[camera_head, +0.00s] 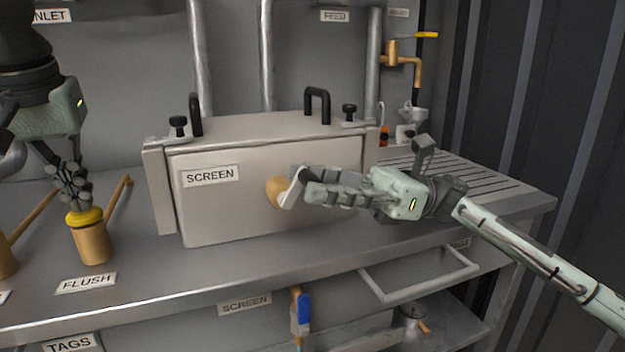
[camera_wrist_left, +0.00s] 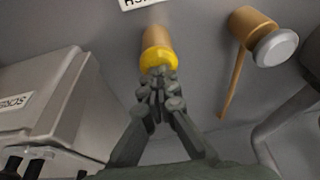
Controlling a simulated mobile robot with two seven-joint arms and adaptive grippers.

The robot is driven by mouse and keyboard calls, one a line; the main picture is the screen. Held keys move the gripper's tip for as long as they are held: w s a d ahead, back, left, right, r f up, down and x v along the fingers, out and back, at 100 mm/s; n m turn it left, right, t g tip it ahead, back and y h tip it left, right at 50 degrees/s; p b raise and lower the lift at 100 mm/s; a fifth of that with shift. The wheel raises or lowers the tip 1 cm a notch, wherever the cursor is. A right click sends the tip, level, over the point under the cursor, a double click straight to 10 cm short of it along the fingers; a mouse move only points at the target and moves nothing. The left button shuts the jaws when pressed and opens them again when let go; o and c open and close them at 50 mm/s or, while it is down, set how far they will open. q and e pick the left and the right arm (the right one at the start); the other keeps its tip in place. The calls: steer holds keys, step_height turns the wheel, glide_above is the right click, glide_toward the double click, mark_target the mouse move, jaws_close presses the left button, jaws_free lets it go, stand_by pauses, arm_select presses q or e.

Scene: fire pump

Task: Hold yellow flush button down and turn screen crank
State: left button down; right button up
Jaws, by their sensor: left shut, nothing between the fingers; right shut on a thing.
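The yellow flush button (camera_head: 84,216) tops a brass post behind the FLUSH label (camera_head: 86,283). My left gripper (camera_head: 75,197) is shut and empty, pointing down with its fingertips at the button's top. In the left wrist view the fingertips (camera_wrist_left: 158,82) also meet the yellow button (camera_wrist_left: 158,58); whether it is pressed down I cannot tell. The screen crank (camera_head: 292,187) is on the front of the grey SCREEN box (camera_head: 225,212), with a brass hub and a pale arm. My right gripper (camera_head: 312,190) is shut on the crank, and its fingers hide part of it.
A brass post with a slanted handle (camera_head: 31,218) stands left of the button; another slanted handle (camera_head: 118,198) is just right of it. Black handles (camera_head: 318,104) and knobs top the box. A drawer-like frame (camera_head: 420,276) and a blue-handled valve (camera_head: 300,312) are below the bench edge.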

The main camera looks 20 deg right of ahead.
steer(key=shift+s+a+f+g, duration=0.1)
steer(key=shift+s+a+g, duration=0.1)
steer(key=shift+s+g, duration=0.15)
steer(key=o, duration=1)
steer(key=shift+w+d, duration=0.1)
steer(key=shift+d, duration=0.1)
steer(key=v, duration=0.7)
steer(key=shift+d, duration=0.1)
